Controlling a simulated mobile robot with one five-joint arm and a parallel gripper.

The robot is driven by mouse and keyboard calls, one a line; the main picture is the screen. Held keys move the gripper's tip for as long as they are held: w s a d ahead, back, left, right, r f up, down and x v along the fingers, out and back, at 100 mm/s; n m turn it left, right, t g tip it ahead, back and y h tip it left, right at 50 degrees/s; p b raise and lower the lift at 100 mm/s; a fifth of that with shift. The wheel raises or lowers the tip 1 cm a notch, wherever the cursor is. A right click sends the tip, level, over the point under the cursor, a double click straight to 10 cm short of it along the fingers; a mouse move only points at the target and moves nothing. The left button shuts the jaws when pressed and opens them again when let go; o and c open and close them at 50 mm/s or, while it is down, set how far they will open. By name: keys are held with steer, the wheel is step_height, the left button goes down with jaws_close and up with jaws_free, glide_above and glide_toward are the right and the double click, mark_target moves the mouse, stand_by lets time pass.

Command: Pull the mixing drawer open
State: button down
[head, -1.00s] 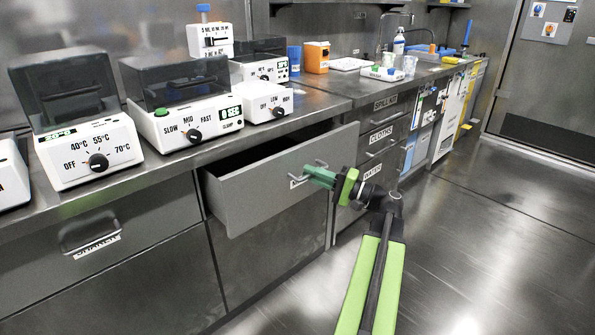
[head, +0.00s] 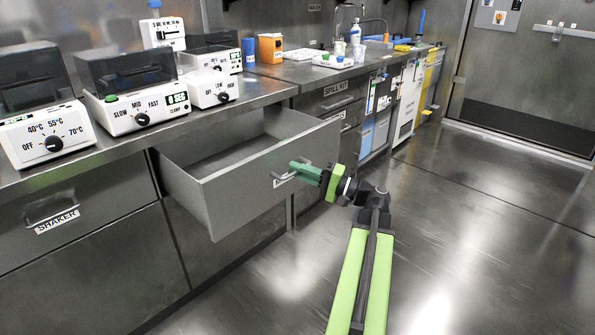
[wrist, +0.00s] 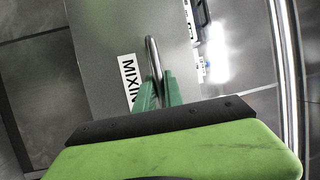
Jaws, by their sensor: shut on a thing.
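The mixing drawer (head: 240,190) is a grey steel drawer that stands well out from the counter in the head view. Its inside shows and looks empty. In the wrist view its front (wrist: 105,45) carries a label reading "MIXIN", with the rest hidden by my gripper. My green gripper (head: 295,170) is at the drawer's front, shut on its bar handle (wrist: 153,60). In the wrist view the fingers (wrist: 160,92) meet the lower part of the handle.
The shaker drawer (head: 90,215) to the left is shut. Devices with dials (head: 135,100) stand on the counter (head: 265,92) above. A spill kit drawer (head: 335,88) is further right. The floor (head: 470,220) to the right is clear.

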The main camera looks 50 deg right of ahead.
steer(key=shift+a, duration=0.2)
steer(key=c, duration=1.5)
jaws_free()
steer(key=shift+w+a, duration=0.1)
steer(key=shift+o, duration=0.2)
steer(key=b+v, duration=0.3)
steer(key=v, duration=1.4)
steer(key=shift+d, duration=0.25)
